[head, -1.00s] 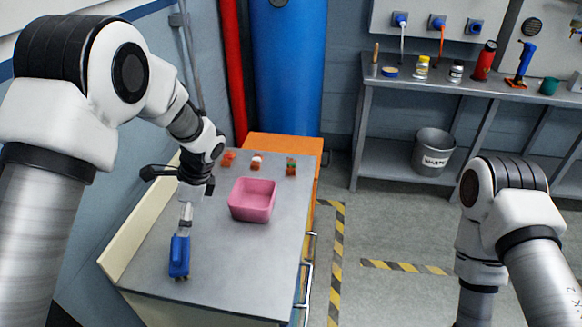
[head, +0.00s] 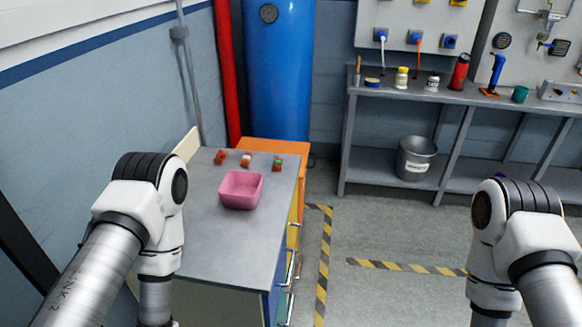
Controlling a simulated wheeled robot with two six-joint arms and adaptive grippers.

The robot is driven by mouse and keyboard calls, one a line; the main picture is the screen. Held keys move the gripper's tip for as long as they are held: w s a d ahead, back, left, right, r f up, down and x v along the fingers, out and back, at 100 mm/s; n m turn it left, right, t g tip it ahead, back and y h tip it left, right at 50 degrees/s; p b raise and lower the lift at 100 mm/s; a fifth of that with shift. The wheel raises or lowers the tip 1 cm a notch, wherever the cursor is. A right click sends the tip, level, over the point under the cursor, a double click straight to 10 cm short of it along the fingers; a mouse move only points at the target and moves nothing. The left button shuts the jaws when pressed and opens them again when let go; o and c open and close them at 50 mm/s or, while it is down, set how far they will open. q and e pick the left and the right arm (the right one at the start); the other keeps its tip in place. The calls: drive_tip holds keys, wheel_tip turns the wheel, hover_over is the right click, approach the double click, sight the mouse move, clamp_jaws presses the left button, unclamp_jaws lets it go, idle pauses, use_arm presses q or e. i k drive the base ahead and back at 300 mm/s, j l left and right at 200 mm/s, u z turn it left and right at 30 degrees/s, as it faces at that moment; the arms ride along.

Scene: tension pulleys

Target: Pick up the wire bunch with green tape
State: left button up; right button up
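Three small wire bunches lie in a row at the far end of the grey worktable (head: 225,245). The bunch with green tape (head: 278,163) is the rightmost; its wires look reddish-brown.
An orange cabinet (head: 290,152) adjoins the table's far right corner. A blue tank (head: 278,80) and red pipe (head: 227,70) stand behind. A shelf bench (head: 440,95) with bottles and tools is at the back right, a grey bucket (head: 416,158) under it. The striped floor beside the table is clear.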

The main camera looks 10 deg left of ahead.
sight(278, 165)
drive_tip(key=i+l+z, duration=0.25)
drive_tip(key=i+l, duration=0.5)
drive_tip(key=i+l+z, duration=0.25)
drive_tip(key=i+l, duration=0.45)
drive_tip(key=i, duration=0.15)
drive_tip(key=i+u, duration=0.4)
drive_tip(key=i+l+u, duration=0.1)
drive_tip(key=i+u, duration=0.3)
drive_tip(key=i+l+u, duration=0.25)
drive_tip(key=i+u, duration=0.15)
drive_tip(key=i+l+u, duration=0.4)
drive_tip(key=i, duration=0.05)
